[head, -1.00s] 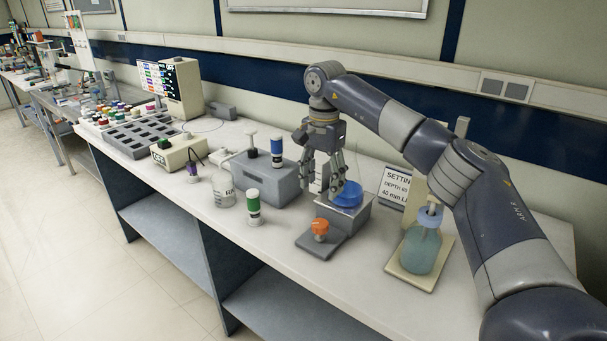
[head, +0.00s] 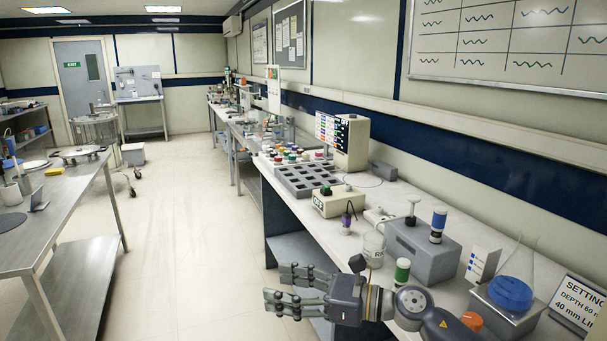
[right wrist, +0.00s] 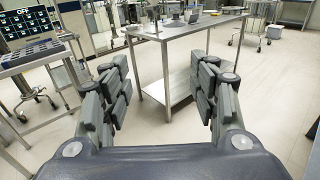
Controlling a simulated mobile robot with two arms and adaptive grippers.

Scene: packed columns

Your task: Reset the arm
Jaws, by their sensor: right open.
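My right gripper (head: 283,289) is at the bottom middle of the head view, out past the front edge of the bench (head: 365,205). It points left over the floor, with its arm coming in from the bottom right. In the right wrist view its two fingers (right wrist: 160,95) stand wide apart with nothing between them. My left gripper is in neither view.
A steel table (head: 60,235) stands left across a clear floor aisle.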

